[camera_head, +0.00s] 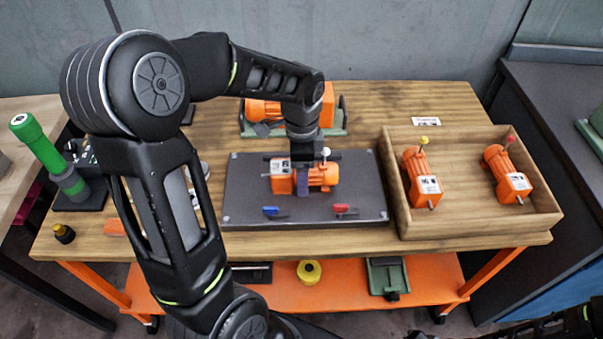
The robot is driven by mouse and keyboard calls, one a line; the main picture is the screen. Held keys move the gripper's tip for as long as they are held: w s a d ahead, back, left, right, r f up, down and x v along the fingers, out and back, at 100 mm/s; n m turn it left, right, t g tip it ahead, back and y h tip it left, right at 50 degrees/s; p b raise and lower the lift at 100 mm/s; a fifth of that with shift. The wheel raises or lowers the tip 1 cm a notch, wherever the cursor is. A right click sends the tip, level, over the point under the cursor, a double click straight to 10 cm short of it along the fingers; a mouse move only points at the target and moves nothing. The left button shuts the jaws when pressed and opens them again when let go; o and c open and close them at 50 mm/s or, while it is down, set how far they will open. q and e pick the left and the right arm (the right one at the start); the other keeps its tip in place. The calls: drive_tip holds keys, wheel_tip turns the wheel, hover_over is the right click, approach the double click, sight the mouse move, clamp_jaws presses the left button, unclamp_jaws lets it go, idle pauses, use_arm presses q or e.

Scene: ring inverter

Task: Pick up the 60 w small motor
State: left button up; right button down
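Three small orange motors are in view, and their ratings are too small to read. One motor (322,176) with a white-topped knob lies on the dark grey board (245,200) in the middle of the table. My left gripper (303,182) reaches down over this motor, with a finger in front of its body. I cannot tell whether it grips it. A motor with a yellow knob (418,170) lies in the left part of the wooden tray (480,222). A motor with a red knob (505,172) lies in its right part. My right gripper is not visible.
A larger orange machine (263,110) on a green base stands behind the board. Blue (271,211) and red (341,209) small items lie on the board's front. A green-handled tool (40,145) stands at left. My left arm hides much of the table's left side.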

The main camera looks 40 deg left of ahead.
use_arm(q)
drive_tip(key=shift+c, duration=0.3)
clamp_jaws()
idle(0.8)
drive_tip(key=shift+r, duration=0.1)
